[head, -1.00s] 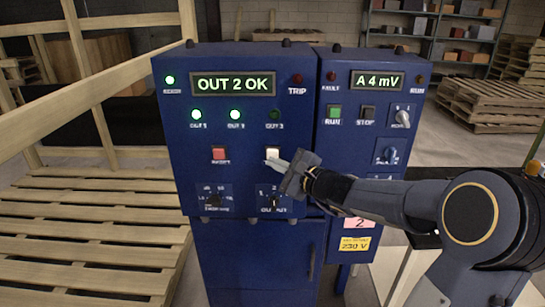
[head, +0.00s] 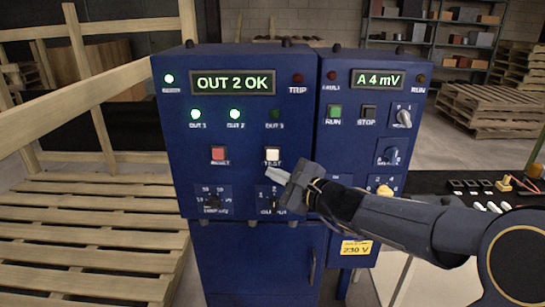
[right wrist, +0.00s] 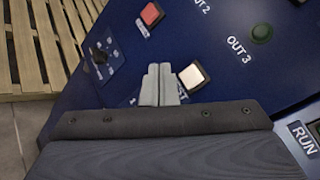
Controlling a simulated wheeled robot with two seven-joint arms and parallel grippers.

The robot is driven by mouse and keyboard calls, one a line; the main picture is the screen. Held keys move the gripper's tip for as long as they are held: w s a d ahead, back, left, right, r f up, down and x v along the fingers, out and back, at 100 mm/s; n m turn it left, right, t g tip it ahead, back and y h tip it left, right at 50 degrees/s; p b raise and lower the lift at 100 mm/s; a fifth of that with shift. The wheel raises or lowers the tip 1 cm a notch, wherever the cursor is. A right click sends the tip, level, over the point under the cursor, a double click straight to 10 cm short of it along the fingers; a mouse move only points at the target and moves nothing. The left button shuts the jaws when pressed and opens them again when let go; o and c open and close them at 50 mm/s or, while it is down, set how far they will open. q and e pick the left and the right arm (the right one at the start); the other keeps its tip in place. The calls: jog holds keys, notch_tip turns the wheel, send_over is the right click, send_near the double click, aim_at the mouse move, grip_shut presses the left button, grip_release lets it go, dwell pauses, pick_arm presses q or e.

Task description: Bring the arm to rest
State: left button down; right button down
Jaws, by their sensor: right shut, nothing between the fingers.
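My right gripper (head: 279,174) is shut and empty in front of the left blue control cabinet (head: 183,140), just below its white TEST button (head: 272,154). In the right wrist view its closed fingers (right wrist: 159,84) point at the panel, beside the white button (right wrist: 193,77); I cannot tell if they touch the panel. My right arm (head: 400,218) reaches in from the right edge. The cabinet's display (head: 233,83) reads OUT 2 OK. The lamps OUT 1 (head: 195,114) and OUT 2 (head: 235,114) are lit green; OUT 3 (head: 275,114) is dark. My left gripper is not in view.
The right blue cabinet (head: 340,145) has a display (head: 379,79) reading A 4 mV, and knobs close above my forearm. A dark surface with small parts (head: 503,184) lies at right. Pallets (head: 478,92) stand behind at right.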

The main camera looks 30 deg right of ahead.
dwell(0.4)
jog(key=s+a+f+n+g+y, duration=0.3)
jog(key=s+a+n+g+y, duration=0.25)
jog(key=s+a+n, duration=0.7)
jog(key=s+d+f+n+g+h, duration=0.1)
jog(key=s+f+n+g+h, duration=0.4)
jog(key=s+f+n, duration=0.4)
jog(key=s+f+h, duration=0.1)
jog(key=s+f, duration=0.1)
jog(key=s, duration=0.3)
jog(key=shift+f, duration=0.2)
jog(key=c, duration=2.1)
grip_release()
jog(key=shift+g, duration=0.25)
